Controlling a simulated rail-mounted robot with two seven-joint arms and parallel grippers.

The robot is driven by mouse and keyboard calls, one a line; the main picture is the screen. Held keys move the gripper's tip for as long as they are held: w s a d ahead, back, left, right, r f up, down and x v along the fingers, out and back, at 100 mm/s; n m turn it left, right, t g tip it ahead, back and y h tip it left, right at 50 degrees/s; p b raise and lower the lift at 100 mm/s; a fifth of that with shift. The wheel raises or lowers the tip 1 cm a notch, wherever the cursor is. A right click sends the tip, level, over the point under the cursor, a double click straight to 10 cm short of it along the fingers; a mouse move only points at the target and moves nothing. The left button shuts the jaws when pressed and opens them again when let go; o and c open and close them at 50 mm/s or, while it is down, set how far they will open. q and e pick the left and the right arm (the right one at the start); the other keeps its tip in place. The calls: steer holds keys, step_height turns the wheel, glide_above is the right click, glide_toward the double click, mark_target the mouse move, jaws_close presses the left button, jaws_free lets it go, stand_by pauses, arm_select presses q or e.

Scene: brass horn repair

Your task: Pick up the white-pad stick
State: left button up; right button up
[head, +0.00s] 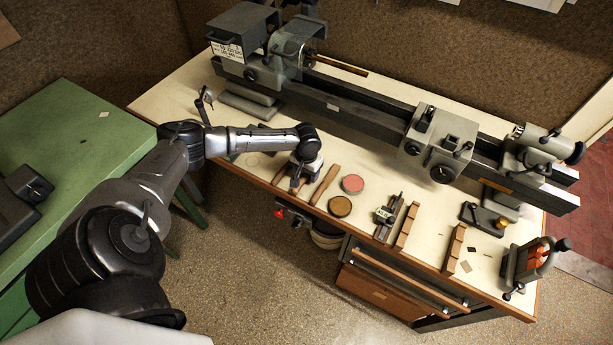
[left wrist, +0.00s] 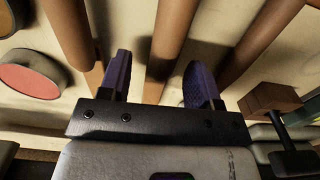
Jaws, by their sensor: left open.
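Several brown wooden sticks lie side by side on the bench. One stick (head: 325,185) shows clearly in the head view, just right of my left gripper (head: 297,179); others are partly hidden by it. In the left wrist view, my left gripper (left wrist: 155,82) is open, with its two dark purple fingers apart and pointing down at the sticks. The middle stick (left wrist: 166,42) runs between the fingers, with no visible grip on it. Another stick (left wrist: 70,35) lies to the left and one (left wrist: 262,38) to the right. I cannot tell which stick carries the white pad. My right gripper is not in view.
A pink-topped round tin (head: 352,184) and a brown-topped one (head: 340,206) lie right of the sticks. Notched wooden racks (head: 407,226) stand farther right. A long grey lathe (head: 365,112) runs along the back of the bench. A green table (head: 85,130) stands left.

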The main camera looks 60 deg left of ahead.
arm_select(q)
steer(key=shift+f, duration=0.7)
steer(key=c, duration=1)
steer(key=shift+r, duration=0.1)
steer(key=shift+r, duration=0.5)
steer(key=r, duration=0.2)
steer(key=d+r, duration=0.1)
steer(key=shift+w+r+p, duration=0.15)
steer(key=shift+r+p, duration=0.2)
steer(key=shift+r, duration=0.05)
steer(key=w+d+r, duration=0.1)
steer(key=d+r, duration=0.1)
steer(key=d, duration=0.1)
steer(key=d+r, duration=0.2)
steer(key=d, duration=0.2)
steer(key=w+d+r+p, duration=0.1)
steer(key=d+r, duration=0.1)
steer(key=d, duration=0.1)
steer(key=shift+w+d, duration=0.15)
steer(key=shift+w, duration=0.2)
